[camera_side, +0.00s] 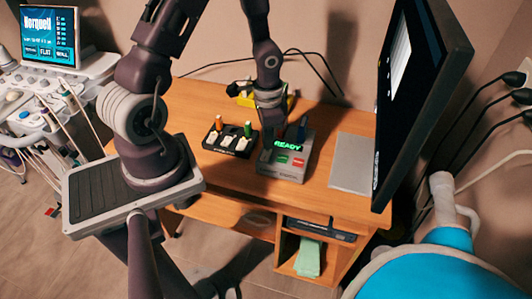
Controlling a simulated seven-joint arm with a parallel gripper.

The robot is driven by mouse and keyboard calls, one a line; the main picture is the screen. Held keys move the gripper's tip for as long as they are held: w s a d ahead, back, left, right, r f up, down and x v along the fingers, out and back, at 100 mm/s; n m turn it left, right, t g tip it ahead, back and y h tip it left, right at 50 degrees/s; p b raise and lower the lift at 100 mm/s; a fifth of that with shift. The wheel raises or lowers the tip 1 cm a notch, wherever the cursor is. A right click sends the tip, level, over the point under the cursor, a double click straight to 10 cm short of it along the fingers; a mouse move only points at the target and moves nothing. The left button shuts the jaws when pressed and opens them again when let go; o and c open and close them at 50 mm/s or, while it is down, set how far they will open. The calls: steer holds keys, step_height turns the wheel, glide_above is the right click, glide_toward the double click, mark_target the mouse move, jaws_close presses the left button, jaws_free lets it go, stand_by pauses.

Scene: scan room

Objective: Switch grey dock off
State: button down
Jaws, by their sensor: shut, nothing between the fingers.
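The grey dock (285,172) sits on the wooden desk, near the middle of the side view. Its display reads READY in lit green letters. Below the display are a green button and a red button, the red one to the right. A dark upright item stands at its back right. My gripper (268,138) is shut and empty, pointing down over the left back part of the dock. It hides that part, and I cannot tell whether the fingertips touch the dock.
A black dock (228,149) with an orange and a green item and white switches stands to the left. A yellow object (248,100) lies behind my gripper. A flat grey panel (351,163) lies to the right, beside a large monitor (412,95). Cables run along the wall.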

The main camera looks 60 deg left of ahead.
steer(key=shift+f, duration=0.85)
stand_by(0.6)
steer(key=shift+r, duration=3.5)
step_height(320, 180, up, 13)
steer(key=n+t+y, duration=0.1)
steer(key=t+y, duration=0.1)
glide_above(268, 151)
steer(key=s+d, duration=0.2)
steer(key=d, duration=0.1)
steer(key=s+d+r+n+t+h, duration=0.2)
steer(key=s+d+r+t, duration=0.1)
steer(key=s+d+r, duration=0.4)
steer(key=s+r, duration=0.2)
steer(key=s, duration=0.2)
steer(key=shift+d+r+t, duration=0.3)
steer(key=shift+r, duration=0.1)
